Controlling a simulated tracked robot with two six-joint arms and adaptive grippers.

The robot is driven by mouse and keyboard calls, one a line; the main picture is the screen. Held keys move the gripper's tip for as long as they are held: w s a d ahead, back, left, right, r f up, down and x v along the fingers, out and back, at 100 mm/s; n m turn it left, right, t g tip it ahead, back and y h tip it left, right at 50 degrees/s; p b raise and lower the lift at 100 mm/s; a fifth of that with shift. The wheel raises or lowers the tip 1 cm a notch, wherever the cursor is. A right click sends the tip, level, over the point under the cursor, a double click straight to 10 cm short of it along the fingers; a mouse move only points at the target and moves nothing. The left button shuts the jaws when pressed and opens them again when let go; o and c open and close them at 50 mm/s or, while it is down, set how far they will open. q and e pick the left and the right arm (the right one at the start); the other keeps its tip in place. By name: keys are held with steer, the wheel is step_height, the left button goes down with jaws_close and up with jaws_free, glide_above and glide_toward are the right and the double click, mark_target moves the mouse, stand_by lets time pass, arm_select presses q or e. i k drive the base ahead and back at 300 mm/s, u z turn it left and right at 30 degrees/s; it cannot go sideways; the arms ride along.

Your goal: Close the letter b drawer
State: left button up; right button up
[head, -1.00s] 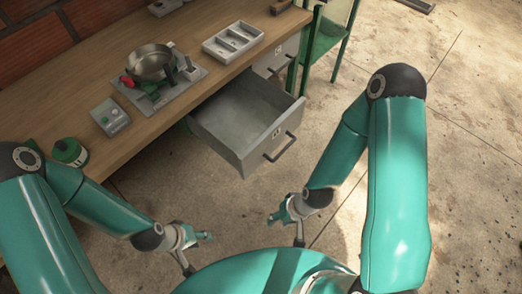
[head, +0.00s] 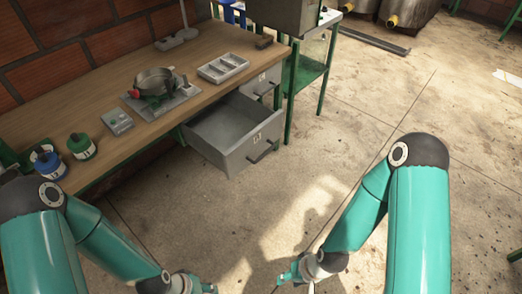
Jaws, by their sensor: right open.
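A grey metal drawer (head: 236,157) under the workbench is pulled well out, and its inside looks empty. Its front has a dark bar handle (head: 264,151) and a small label (head: 257,138) whose letter is too small to read. A second grey drawer (head: 262,77) to its right, under the bench, looks shut. My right gripper (head: 292,283) is open and empty, low in the picture and well apart from the open drawer's handle. My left gripper (head: 203,287) is at the bottom edge, mostly cut off, also apart from the drawer.
The wooden workbench (head: 75,120) holds a metal pan (head: 155,80) on a burner, a grey tray (head: 223,67), a small box (head: 117,122) and two bottles. A green-framed stand (head: 308,68) is to the right. The concrete floor before the drawer is clear.

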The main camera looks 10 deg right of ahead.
mark_target(233, 130)
steer(key=z, duration=0.25)
steer(key=i, duration=1)
steer(key=u, duration=0.05)
